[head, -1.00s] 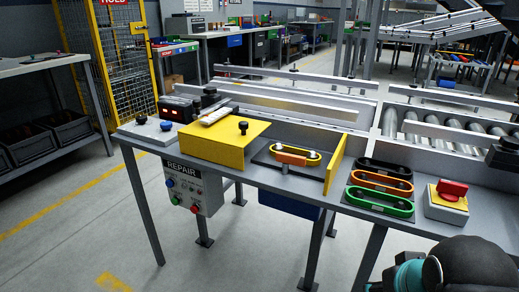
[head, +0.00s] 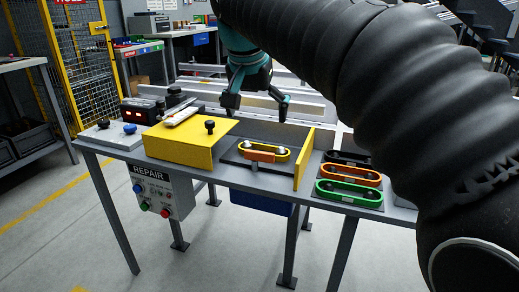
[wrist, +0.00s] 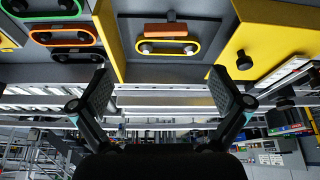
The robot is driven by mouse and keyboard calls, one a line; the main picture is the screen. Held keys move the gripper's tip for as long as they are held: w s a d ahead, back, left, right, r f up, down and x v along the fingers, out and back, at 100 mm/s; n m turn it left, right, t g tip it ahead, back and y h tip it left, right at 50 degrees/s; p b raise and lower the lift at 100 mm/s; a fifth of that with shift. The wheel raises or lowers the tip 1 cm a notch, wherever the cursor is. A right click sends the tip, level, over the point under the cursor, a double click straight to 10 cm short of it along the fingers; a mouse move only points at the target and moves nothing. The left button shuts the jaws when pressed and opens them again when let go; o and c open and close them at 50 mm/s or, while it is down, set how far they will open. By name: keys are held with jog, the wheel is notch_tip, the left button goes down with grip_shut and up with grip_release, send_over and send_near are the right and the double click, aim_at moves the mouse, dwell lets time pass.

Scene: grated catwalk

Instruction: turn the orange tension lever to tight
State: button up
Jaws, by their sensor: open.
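The orange tension lever (head: 258,156) is a short bar lying along the front of a yellow belt (head: 286,156) on a dark plate on the bench. The belt runs around two pulleys. In the wrist view the lever (wrist: 166,30) is at the top centre, with the belt (wrist: 166,54) just below it. My gripper (head: 258,104) is open and empty, above and behind the belt, apart from the lever. In the wrist view its fingers (wrist: 163,88) are spread wide to either side. The lever's tight mark cannot be made out.
A yellow cover (head: 180,147) with a black knob stands left of the belt, and a yellow upright panel (head: 304,160) right of it. Spare belts, including a green one (head: 347,193), lie further right. A REPAIR control box (head: 162,192) hangs below the bench. Rails run behind.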

aim_at(259, 152)
jog(key=x, duration=0.4)
jog(key=b+x, duration=0.1)
jog(key=x, duration=0.4)
jog(key=a+b+x, duration=0.1)
jog(key=x, duration=0.3)
jog(key=shift+w+d+f, duration=0.1)
jog(key=shift+w+f, duration=0.05)
jog(key=shift+w, duration=0.35)
jog(key=c, duration=1)
